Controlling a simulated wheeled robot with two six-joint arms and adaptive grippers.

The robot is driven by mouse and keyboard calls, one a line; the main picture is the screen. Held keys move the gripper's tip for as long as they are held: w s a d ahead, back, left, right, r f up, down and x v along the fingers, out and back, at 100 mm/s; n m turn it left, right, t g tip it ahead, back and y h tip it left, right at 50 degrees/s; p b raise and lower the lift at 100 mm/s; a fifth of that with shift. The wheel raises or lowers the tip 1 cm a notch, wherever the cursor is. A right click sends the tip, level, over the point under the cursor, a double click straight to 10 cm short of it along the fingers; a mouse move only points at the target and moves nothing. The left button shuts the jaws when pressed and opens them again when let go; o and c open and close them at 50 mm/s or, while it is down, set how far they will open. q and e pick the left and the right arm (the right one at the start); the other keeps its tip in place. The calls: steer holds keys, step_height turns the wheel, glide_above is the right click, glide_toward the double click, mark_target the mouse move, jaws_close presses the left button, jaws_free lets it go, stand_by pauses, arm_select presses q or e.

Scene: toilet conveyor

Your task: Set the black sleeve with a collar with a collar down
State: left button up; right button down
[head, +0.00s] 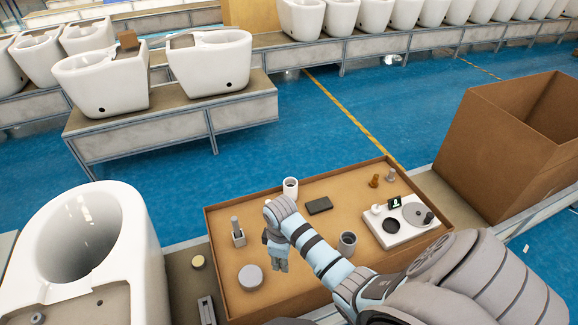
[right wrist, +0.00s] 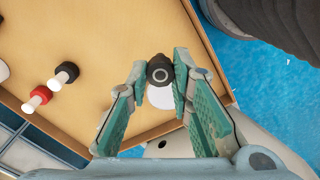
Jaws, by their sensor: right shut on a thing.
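The black sleeve with a collar (right wrist: 160,68) is between the fingertips of my right gripper (right wrist: 162,76) in the right wrist view. Its round end with a ring faces the camera. The right gripper is shut on it. In the head view my right gripper (head: 277,260) points down over the front left part of the brown tray (head: 300,314), and the sleeve is hidden there. A pale round shape (right wrist: 160,97) shows just behind the sleeve in the wrist view; I cannot tell whether they touch. My left gripper is not in view.
The tray also holds a grey disc (head: 250,276), a post in a block (head: 238,233), a white cup (head: 290,187), a black slab (head: 319,205), a grey cup (head: 347,242) and a white fixture (head: 407,223). A large brown box (head: 495,150) stands to the right, a toilet (head: 140,255) left.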

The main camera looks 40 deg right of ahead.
steer(key=f, duration=0.3)
steer(key=w+f+b, duration=0.1)
steer(key=f, duration=0.3)
steer(key=shift+w, duration=0.15)
steer(key=shift+s+f+b, duration=0.3)
steer(key=shift+f+b, duration=0.1)
steer(key=shift+f, duration=0.2)
steer(key=shift+s+f+b, duration=0.3)
steer(key=shift+f+b, duration=0.1)
steer(key=shift+f, duration=0.15)
steer(key=shift+w+f, duration=0.2)
steer(key=shift+w, duration=0.1)
steer(key=c, duration=1.4)
jaws_free()
steer(key=shift+c, duration=0.2)
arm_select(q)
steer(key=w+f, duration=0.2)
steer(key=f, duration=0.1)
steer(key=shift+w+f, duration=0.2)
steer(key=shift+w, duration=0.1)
arm_select(e)
steer(key=shift+s+r, duration=0.1)
steer(key=shift+s, duration=0.05)
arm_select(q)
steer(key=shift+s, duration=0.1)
